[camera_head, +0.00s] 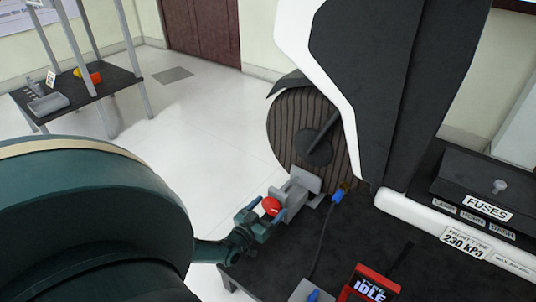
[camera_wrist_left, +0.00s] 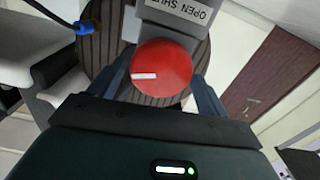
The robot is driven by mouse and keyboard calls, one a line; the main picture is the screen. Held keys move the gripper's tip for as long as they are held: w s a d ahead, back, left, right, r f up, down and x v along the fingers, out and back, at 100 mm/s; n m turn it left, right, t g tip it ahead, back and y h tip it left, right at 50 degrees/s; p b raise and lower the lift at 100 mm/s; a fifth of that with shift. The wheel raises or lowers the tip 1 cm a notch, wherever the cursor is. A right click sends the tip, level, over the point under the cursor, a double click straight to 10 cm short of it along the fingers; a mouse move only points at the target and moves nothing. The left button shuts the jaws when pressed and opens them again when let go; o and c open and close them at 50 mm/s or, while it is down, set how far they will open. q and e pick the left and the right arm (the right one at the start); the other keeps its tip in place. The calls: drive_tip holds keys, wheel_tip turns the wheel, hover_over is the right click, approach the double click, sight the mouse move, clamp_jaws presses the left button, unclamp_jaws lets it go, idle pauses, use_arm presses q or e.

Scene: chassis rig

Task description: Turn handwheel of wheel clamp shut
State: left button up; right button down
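The wheel clamp (camera_head: 296,195) is a grey block at the edge of the black rig deck, beside the striped tyre (camera_head: 290,115). Its red handwheel (camera_head: 270,206) faces my left gripper (camera_head: 262,213). In the left wrist view the handwheel (camera_wrist_left: 161,72) has a white mark lying nearly level, left of its centre. The gripper's fingers (camera_wrist_left: 161,88) stand on both sides of the handwheel, seemingly with narrow gaps. The far side of the handwheel is hidden. My right gripper is out of view.
A blue connector (camera_head: 341,192) with a dark cable lies right of the clamp. A red IDLE display (camera_head: 370,285) stands at the deck's front. A black-and-white panel (camera_head: 375,60) rises above the tyre. Open floor (camera_head: 190,120) lies left, with a side table (camera_head: 75,98) beyond.

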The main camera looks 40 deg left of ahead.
use_arm(q)
drive_tip(key=c, duration=0.8)
drive_tip(key=shift+o, duration=0.2)
